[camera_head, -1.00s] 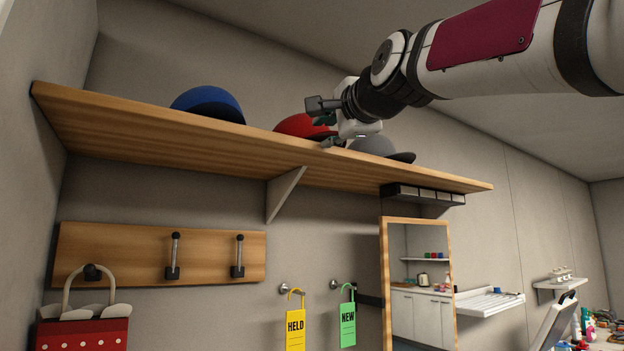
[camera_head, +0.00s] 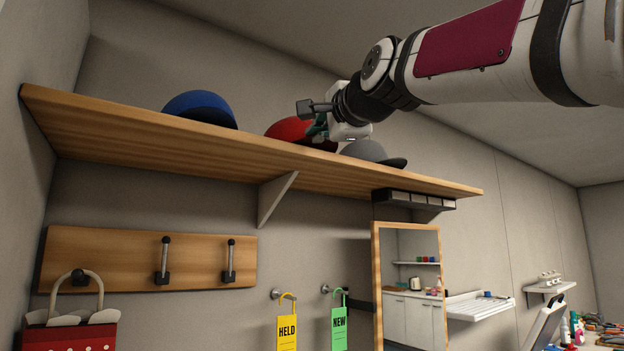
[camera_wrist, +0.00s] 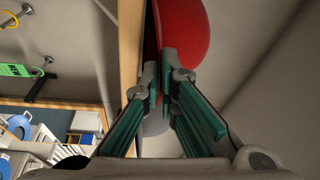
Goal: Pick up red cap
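The red cap (camera_head: 287,130) rests on the wooden shelf (camera_head: 150,125), between a blue cap and a grey cap. My gripper (camera_head: 319,126) is at the red cap's right side, just above the shelf. In the wrist view the red cap (camera_wrist: 188,35) lies beyond the fingertips. The two green-padded fingers (camera_wrist: 160,82) are drawn close together, with the cap's edge in the narrow gap between them. The cap shows no clear lift from the shelf, and its underside is hidden.
The blue cap (camera_head: 203,107) sits to the left on the shelf. The grey cap (camera_head: 368,151) sits close on the right, below my wrist. A hook board (camera_head: 130,258), a yellow tag (camera_head: 287,333) and a green tag (camera_head: 338,327) hang below. Space above the shelf is open.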

